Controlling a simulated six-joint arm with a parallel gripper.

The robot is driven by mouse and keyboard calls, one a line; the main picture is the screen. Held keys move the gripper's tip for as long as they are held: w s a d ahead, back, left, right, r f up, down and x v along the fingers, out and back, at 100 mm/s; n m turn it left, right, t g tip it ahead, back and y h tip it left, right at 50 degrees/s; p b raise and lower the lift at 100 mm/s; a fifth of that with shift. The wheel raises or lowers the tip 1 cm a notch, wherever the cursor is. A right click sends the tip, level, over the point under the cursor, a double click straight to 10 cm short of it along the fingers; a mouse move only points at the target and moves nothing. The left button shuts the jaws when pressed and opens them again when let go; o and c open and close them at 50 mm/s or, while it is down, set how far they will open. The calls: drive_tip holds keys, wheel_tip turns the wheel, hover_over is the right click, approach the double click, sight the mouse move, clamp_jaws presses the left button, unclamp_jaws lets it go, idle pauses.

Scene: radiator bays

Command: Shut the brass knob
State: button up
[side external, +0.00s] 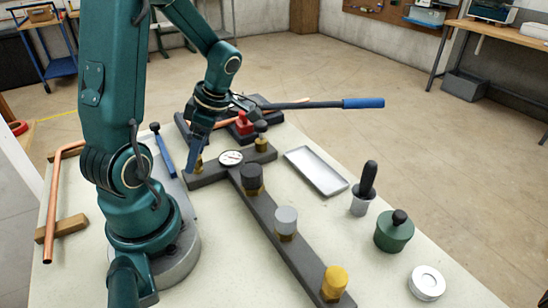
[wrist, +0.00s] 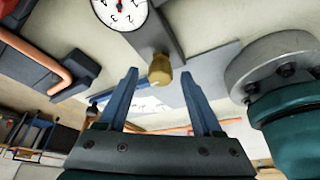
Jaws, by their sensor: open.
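A yellow brass-coloured knob (side external: 335,280) stands at the near end of the long dark rail (side external: 272,214) in the side external view. Grey (side external: 286,218) and black (side external: 251,176) knobs stand farther up that rail. My gripper (side external: 194,150) is well away from the yellow knob, at the far-left end of the crossbar, beside a small brass fitting (side external: 198,165). In the wrist view my gripper (wrist: 158,86) is open and empty; the small brass fitting (wrist: 160,70) appears between its blue fingertips. I cannot tell whether they touch it. The yellow knob is not identifiable in the wrist view.
A round gauge (side external: 231,157) sits at the rail junction. A black-topped brass fitting (side external: 261,137) stands on the crossbar's right end. A tray (side external: 316,171), a black-handled tool (side external: 366,184), a green canister (side external: 394,232) and a white round tin (side external: 427,282) stand right of the rail.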

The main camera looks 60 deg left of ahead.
clamp_jaws()
drive_tip(key=m+t, duration=0.1)
drive_tip(key=m, duration=0.2)
drive_tip(key=m+y, duration=0.1)
drive_tip(key=m, duration=0.2)
drive_tip(key=shift+s+d+t+y, duration=0.15)
drive_tip(key=shift+t+y, duration=0.15)
drive_tip(key=shift+t, duration=0.1)
drive_tip(key=m+t, duration=0.1)
drive_tip(key=m, duration=0.2)
drive_tip(key=m+t, duration=0.1)
drive_tip(key=m, duration=0.2)
drive_tip(key=shift+s, duration=0.15)
idle(0.5)
unclamp_jaws()
